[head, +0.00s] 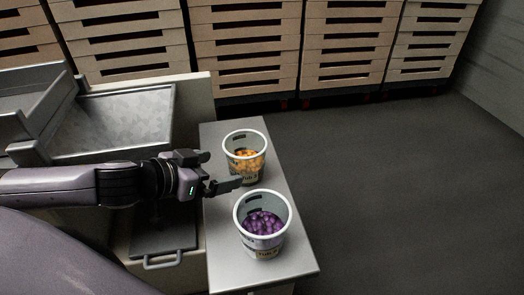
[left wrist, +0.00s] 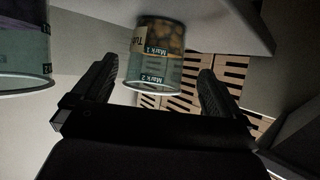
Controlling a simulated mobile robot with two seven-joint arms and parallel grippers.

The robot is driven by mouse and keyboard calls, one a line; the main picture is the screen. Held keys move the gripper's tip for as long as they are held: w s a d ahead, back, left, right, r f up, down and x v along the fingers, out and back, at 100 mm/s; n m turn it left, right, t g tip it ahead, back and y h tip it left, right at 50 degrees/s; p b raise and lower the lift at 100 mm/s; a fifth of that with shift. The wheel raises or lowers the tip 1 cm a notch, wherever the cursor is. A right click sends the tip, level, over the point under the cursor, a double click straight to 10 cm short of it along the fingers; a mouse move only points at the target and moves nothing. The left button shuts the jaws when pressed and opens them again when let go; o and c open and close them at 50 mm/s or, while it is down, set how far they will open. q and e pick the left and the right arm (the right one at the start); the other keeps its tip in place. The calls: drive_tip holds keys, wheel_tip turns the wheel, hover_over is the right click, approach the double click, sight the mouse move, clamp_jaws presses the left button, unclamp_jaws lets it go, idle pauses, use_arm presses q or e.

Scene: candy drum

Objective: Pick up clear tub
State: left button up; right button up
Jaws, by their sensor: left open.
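Two clear tubs with white rims stand upright on a narrow grey bench. The far tub (head: 244,146) holds orange candies, and the near tub (head: 262,239) holds purple ones. My left gripper (head: 222,169) is open and empty, level with the bench top area and just left of the far tub. Its lower finger reaches between the two tubs. In the left wrist view the orange tub (left wrist: 153,72) shows upside down, ahead between the open fingers (left wrist: 158,68) and apart from them. The purple tub (left wrist: 22,60) is partly cut off at the left edge. My right gripper is out of view.
The grey bench (head: 220,255) is bare around the tubs. A metal chute (head: 125,120) and a handled panel (head: 162,240) lie left of it. Stacked slatted crates (head: 245,50) line the back. Dark floor (head: 400,190) at right is clear.

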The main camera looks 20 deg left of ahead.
sight(240, 163)
use_arm(q)
drive_tip(key=shift+w+d+f, duration=0.1)
drive_tip(key=shift+w, duration=0.4)
drive_tip(key=shift+d+b+x, duration=0.1)
drive_tip(key=shift+b+x, duration=0.25)
drive_tip(key=shift+x, duration=1.25)
drive_tip(key=shift+d+b+x, duration=0.15)
drive_tip(key=shift+b+x, duration=0.15)
drive_tip(key=shift+x, duration=1.3)
drive_tip(key=shift+r, duration=0.25)
drive_tip(key=c, duration=0.8)
